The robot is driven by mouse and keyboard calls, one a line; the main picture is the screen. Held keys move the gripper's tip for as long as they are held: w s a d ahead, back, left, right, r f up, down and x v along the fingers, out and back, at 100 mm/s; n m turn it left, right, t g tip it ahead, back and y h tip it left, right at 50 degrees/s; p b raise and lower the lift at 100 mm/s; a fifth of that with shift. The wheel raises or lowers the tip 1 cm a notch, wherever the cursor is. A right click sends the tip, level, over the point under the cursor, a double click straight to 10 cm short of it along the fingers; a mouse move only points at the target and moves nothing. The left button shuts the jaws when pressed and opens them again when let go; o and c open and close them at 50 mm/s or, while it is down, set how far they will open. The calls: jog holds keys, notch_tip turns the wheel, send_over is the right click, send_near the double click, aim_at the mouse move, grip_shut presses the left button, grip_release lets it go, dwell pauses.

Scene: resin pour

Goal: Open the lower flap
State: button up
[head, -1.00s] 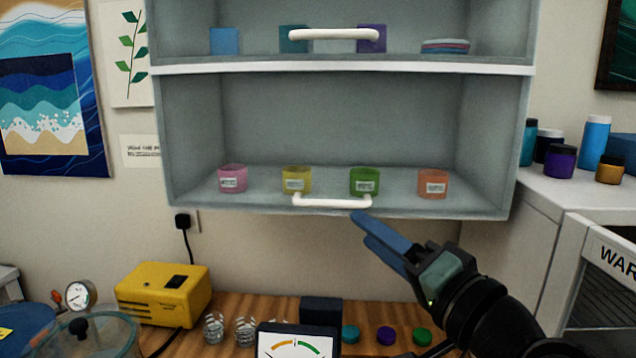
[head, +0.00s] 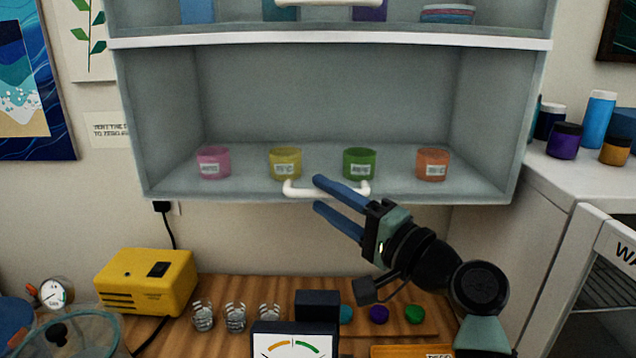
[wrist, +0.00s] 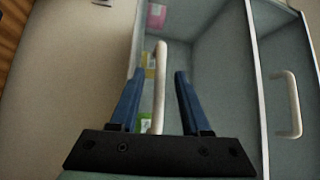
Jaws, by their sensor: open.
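The lower flap (head: 330,95) is a see-through front over the lower cabinet compartment and looks closed. Its white bar handle (head: 292,189) runs along its bottom edge. My gripper (head: 318,194) is open at the handle, one blue finger above the bar and one below it. In the wrist view the handle (wrist: 160,75) stands between the two parted fingers of my gripper (wrist: 159,88), with gaps on both sides. I cannot tell how deep the bar sits between the fingers.
Behind the flap stand pink (head: 213,162), yellow (head: 285,163), green (head: 359,163) and orange (head: 433,164) jars. The upper flap's handle (head: 340,3) is above. Below are a yellow box (head: 146,283), a dial meter (head: 293,342) and small cups on the wooden counter.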

jog(key=shift+x, duration=1.2)
grip_shut()
dwell(0.6)
